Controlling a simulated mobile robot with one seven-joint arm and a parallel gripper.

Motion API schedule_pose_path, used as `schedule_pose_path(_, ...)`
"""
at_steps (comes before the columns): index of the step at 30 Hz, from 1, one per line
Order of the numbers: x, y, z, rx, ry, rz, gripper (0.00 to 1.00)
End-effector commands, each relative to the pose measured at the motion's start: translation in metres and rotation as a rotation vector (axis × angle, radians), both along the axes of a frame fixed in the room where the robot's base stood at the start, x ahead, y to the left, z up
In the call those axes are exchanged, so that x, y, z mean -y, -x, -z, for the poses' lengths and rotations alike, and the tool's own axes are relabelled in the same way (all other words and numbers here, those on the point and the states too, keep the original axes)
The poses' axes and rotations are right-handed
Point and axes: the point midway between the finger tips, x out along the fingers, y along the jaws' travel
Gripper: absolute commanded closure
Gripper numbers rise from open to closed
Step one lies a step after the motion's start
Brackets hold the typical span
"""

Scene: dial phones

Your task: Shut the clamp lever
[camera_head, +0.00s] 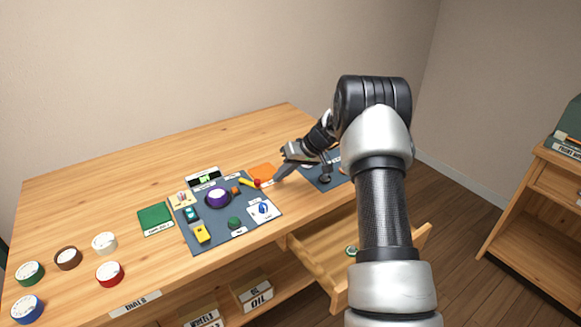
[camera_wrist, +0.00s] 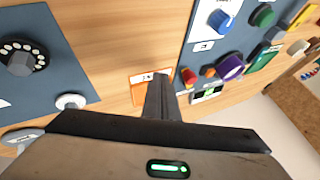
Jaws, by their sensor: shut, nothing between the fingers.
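A small yellow lever (camera_head: 246,181) with a red end (camera_head: 257,183) lies at the back right of the grey control panel (camera_head: 262,217); I take it to be the clamp lever. In the wrist view the red end (camera_wrist: 190,76) is just right of my fingertips, and the yellow part is mostly hidden. My gripper (camera_head: 277,177) is shut and empty, pointing down to the right of the lever. In the wrist view the closed fingers (camera_wrist: 163,82) are beside the red end, apparently apart from it. I cannot tell their exact height above the table.
An orange pad (camera_head: 262,171) lies by the fingers. The panel carries a purple dial (camera_head: 217,196), a blue knob (camera_head: 264,207) and a green knob (camera_head: 234,223). A second dark panel with a dial (camera_wrist: 20,58) is on the other side. An open drawer (camera_head: 330,250) juts out in front.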

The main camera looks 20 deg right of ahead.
Motion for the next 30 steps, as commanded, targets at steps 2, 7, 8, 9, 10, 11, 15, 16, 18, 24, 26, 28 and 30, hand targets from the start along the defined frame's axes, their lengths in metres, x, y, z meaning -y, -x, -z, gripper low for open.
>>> schedule_pose_path(2,-0.015,0.001,-0.004,0.002,0.0,-0.002,1.0)
schedule_pose_path(7,-0.032,0.002,-0.003,0.001,0.0,-0.002,1.0)
schedule_pose_path(8,-0.034,0.002,-0.004,0.001,-0.001,-0.001,1.0)
schedule_pose_path(9,-0.035,0.002,-0.004,0.002,0.0,0.0,1.0)
schedule_pose_path(10,-0.036,0.002,-0.004,0.002,0.0,0.0,1.0)
schedule_pose_path(11,-0.036,0.002,-0.004,0.002,0.0,0.0,1.0)
schedule_pose_path(15,-0.037,0.003,-0.004,0.002,0.0,0.001,1.0)
schedule_pose_path(16,-0.037,0.003,-0.004,0.002,0.0,0.001,1.0)
schedule_pose_path(18,-0.037,0.003,-0.004,0.002,0.0,0.001,1.0)
schedule_pose_path(24,-0.04,0.003,-0.003,0.001,-0.001,0.007,1.0)
schedule_pose_path(26,-0.043,0.004,-0.002,0.001,-0.002,0.013,1.0)
schedule_pose_path(28,-0.047,0.004,-0.002,0.001,-0.001,0.025,1.0)
schedule_pose_path(30,-0.05,0.005,-0.003,0.001,-0.001,0.032,1.0)
